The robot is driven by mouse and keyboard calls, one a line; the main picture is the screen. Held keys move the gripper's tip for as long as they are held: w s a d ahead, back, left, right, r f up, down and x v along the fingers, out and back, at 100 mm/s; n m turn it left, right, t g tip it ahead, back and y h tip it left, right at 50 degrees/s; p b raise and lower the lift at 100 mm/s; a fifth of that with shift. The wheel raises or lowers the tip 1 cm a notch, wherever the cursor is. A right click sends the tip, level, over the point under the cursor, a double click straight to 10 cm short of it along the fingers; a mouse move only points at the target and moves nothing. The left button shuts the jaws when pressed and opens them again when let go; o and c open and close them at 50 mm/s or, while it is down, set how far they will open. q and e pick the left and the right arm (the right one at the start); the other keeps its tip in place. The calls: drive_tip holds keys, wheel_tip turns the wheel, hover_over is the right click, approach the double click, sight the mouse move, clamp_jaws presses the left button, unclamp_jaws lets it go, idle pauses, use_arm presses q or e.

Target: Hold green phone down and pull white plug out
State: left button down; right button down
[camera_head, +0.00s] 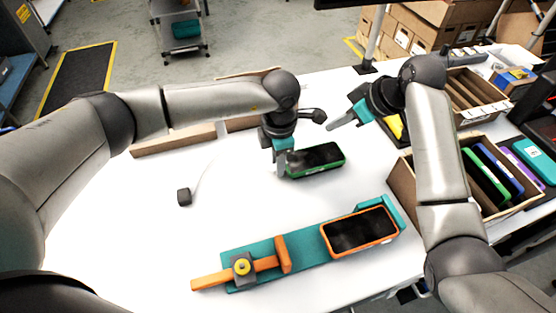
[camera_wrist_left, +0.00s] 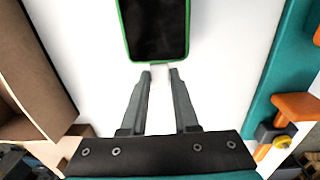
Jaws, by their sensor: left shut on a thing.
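The green phone (camera_head: 318,160), dark screen up, lies on the white table; its near end shows in the left wrist view (camera_wrist_left: 155,28). My left gripper (camera_head: 280,170) is low at the phone's left end. In the left wrist view its fingertips (camera_wrist_left: 160,72) are closed on the small white plug (camera_wrist_left: 160,70) at the phone's edge. The plug is hard to make out against the white table, and I cannot tell how deep it sits. My right gripper (camera_head: 334,126) is above the table beyond the phone, apart from it; its finger gap is not clear.
A thin white cable runs to a dark cube (camera_head: 184,197). In front lies a teal fixture (camera_head: 300,266) with an orange clamp (camera_head: 240,272) and an orange phone (camera_head: 358,231). Cartons (camera_head: 476,205) with phones stand at right.

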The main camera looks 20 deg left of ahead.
sight(325, 153)
drive_tip(key=shift+f, duration=3.2)
drive_tip(key=shift+f, duration=0.8)
